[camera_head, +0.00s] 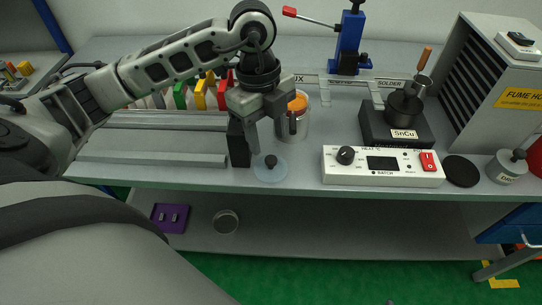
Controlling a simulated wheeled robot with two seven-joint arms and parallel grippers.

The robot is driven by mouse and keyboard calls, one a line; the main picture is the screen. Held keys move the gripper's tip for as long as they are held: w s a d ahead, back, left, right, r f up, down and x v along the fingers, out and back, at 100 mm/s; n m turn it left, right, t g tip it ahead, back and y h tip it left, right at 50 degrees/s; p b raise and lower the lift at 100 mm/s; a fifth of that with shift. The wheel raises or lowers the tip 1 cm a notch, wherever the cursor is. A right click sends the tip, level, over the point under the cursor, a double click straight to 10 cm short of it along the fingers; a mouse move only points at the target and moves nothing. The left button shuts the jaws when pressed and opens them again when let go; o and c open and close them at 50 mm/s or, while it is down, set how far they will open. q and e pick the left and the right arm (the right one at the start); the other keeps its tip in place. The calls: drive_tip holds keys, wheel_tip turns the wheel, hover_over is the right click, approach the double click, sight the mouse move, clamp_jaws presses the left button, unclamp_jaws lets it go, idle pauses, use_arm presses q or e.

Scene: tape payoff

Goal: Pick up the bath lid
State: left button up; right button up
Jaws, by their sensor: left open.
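A pale round lid with a small black knob (270,172) lies flat near the front edge of the bench; I cannot tell for sure that it is the bath lid. My left gripper (247,150) points down just left of and behind it, open, with no object visible between its fingers. The solder bath (404,108), a dark pot on a black block marked SnCu, stands at the right. A flat black disc (461,171) lies on the bench right of the control box. My right gripper is not in view.
A metal pot with orange contents (298,104) stands just behind the left gripper. The white heater control box (384,166) sits at the front edge. A blue stand (348,45) and a fume unit (500,75) are behind and right. Metal rails (165,160) lie at left.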

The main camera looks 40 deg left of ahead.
sight(271, 159)
use_arm(q)
drive_tip(key=f, duration=0.5)
drive_tip(key=shift+s+d+f, duration=0.1)
drive_tip(key=shift+d+f, duration=0.05)
drive_tip(key=shift+d, duration=0.25)
clamp_jaws()
